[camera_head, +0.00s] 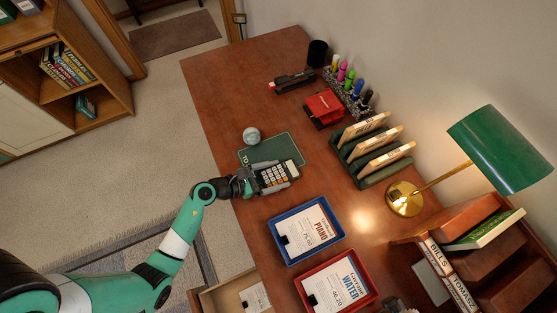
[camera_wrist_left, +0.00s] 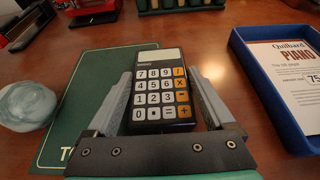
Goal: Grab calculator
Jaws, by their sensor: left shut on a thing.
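The calculator (camera_head: 275,177) is dark with white and orange keys and a pale display. It lies at the edge of a green mat (camera_head: 284,147) on the wooden desk. In the left wrist view the calculator (camera_wrist_left: 161,88) sits between the two grey fingers of my left gripper (camera_wrist_left: 161,95), one along each long side. In the head view my left gripper (camera_head: 271,178) is shut on the calculator. I cannot tell whether the calculator is clear of the desk. My right gripper is not in view.
A blue tray (camera_head: 334,240) and a red tray (camera_head: 371,290) with papers lie nearer. A green lamp (camera_head: 497,150), letter rack (camera_head: 384,170) and pens line the wall side.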

